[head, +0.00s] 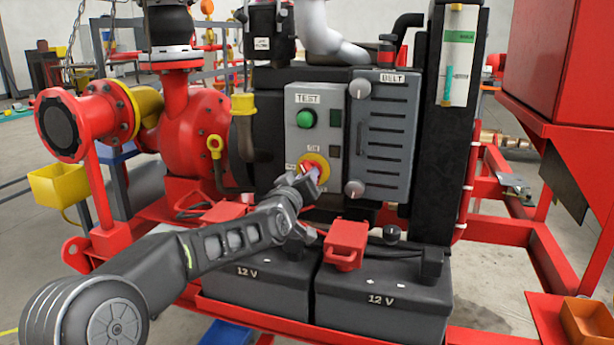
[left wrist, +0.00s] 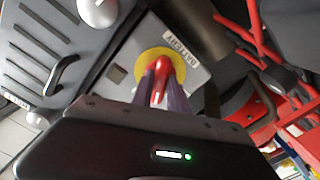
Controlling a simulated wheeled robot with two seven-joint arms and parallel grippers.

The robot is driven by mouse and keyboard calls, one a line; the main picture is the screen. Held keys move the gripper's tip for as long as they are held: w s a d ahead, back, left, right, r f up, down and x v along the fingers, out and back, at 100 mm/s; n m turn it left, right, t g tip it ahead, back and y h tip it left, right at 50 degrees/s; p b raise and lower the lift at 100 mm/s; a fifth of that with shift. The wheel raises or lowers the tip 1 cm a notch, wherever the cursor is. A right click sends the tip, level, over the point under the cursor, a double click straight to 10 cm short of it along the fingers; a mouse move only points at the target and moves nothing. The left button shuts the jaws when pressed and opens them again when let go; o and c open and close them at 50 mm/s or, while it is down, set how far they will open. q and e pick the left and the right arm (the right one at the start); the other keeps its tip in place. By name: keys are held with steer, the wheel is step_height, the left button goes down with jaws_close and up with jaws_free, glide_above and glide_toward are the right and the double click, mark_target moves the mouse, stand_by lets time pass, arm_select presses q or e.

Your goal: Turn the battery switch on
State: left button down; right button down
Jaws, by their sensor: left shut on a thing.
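The battery switch (head: 318,160) is a red handle on a round yellow plate, low on the grey control panel (head: 296,135) with an "ON" mark above it. My left gripper (head: 312,176) reaches it from below left and covers part of it in the head view. In the left wrist view the two fingers (left wrist: 160,88) are shut on the red handle (left wrist: 159,84), with the yellow plate (left wrist: 144,66) behind them. The handle's exact angle is hard to tell. My right gripper is not in view.
A green TEST button (head: 306,118) sits above the switch. The grey BELT panel (head: 388,125) with two knobs is just to the right. A red pump (head: 200,130) is to the left.

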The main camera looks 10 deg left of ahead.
arm_select(q)
steer(key=m, duration=0.6)
steer(key=shift+p, duration=0.4)
steer(key=shift+f, duration=0.1)
steer(key=c, duration=1.3)
jaws_free()
steer(key=shift+s, duration=0.15)
steer(key=s, duration=0.7)
steer(key=shift+s+a, duration=0.25)
